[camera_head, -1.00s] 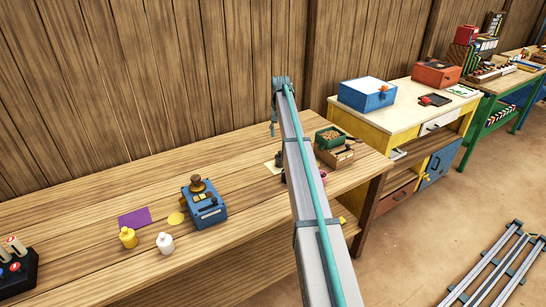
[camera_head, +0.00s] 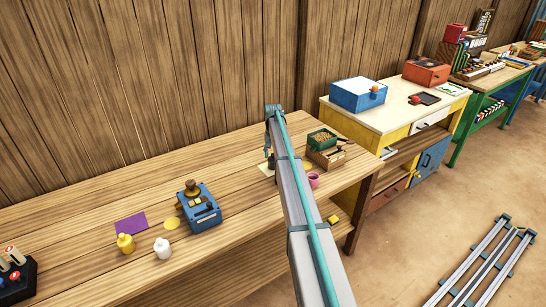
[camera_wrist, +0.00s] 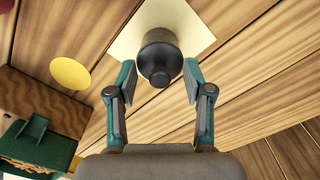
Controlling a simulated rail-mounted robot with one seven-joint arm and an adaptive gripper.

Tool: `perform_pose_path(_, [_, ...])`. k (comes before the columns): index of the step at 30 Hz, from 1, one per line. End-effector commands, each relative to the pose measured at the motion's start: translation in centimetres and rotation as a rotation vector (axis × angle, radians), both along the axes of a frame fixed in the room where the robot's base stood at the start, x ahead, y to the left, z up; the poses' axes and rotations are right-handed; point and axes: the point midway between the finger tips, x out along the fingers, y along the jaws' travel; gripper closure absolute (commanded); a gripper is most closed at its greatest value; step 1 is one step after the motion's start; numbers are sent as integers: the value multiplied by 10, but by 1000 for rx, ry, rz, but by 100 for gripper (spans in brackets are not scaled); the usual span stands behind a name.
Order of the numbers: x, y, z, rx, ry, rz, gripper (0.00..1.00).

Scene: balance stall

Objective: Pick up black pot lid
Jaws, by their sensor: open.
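A round dark-grey to black item with a knob on top (camera_wrist: 160,62) stands on a pale yellow square sheet (camera_wrist: 196,22) on the wooden bench. It looks like a small pot with its lid, seen from above; the seam between the two is not clear. My gripper (camera_wrist: 160,74) is open in the wrist view, one finger on each side of the knob, with gaps visible and nothing held. In the head view my gripper (camera_head: 268,152) is low over the bench by the pale sheet (camera_head: 265,169), and my arm hides part of that area.
A green tray (camera_head: 322,138) on a wooden box and a pink cup (camera_head: 313,180) stand close to the right of my arm. A blue device (camera_head: 203,212), a yellow bottle (camera_head: 125,243) and a white bottle (camera_head: 163,248) are to the left. A yellow disc (camera_wrist: 71,73) lies nearby.

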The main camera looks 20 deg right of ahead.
Motion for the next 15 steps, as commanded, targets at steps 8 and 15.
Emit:
perform_pose_path(8, [0, 0, -2, 0, 0, 0, 55])
perform_pose_path(15, [0, 0, -2, 0, 0, 0, 95])
